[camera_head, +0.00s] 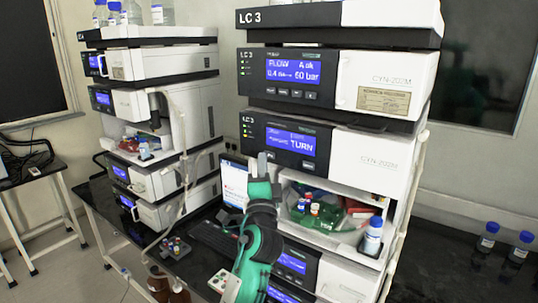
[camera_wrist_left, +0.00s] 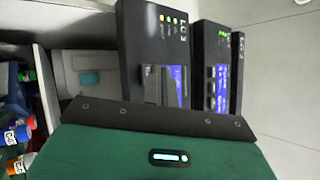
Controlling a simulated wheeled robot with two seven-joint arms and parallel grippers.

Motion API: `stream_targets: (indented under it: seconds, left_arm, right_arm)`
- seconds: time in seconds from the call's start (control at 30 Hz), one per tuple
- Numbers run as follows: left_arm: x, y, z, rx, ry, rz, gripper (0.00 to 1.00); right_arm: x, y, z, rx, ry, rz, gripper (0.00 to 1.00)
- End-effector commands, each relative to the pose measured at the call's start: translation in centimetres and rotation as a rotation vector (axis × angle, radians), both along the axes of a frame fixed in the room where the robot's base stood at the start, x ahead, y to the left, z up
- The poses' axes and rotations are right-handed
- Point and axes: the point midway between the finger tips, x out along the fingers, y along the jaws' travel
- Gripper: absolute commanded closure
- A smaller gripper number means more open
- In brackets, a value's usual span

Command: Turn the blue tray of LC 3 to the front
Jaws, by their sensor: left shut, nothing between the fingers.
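The LC 3 stack (camera_head: 345,85) stands right of centre, with its name on the top module. One module has a blue display (camera_head: 290,140) reading "TURN". Below it is an open compartment (camera_head: 335,187) with a green tray (camera_head: 325,216) and several small capped vials towards the front. I cannot make out a blue tray; it may be hidden behind these. My left gripper (camera_head: 262,160) is shut and empty, pointing up close to the lower left of the TURN module; contact is unclear. The wrist view shows the modules sideways and vials (camera_wrist_left: 22,133) at the left edge. My right gripper is not in view.
A second instrument stack (camera_head: 150,70) stands to the left, with its own open vial compartment. Two blue-capped bottles (camera_head: 487,238) stand on the dark bench at right. A small vial rack (camera_head: 176,248) sits in front.

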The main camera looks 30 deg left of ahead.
Motion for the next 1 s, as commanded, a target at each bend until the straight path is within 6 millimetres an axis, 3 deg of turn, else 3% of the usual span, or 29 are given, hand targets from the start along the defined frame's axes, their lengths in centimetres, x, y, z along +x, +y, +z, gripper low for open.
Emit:
stream_targets:
  seconds: [0.37,0.8,1.0]
  left_arm:
    - [-0.4,0.0,0.0,0.000,0.000,0.000,1.00]
    - [-4.4,0.3,0.1,0.001,0.000,0.001,1.00]
    - [-5.3,0.4,0.0,0.000,0.000,0.000,1.00]
  right_arm:
    - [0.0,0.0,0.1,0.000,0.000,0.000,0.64]
    - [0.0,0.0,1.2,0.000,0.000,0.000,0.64]
    - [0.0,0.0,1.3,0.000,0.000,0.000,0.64]
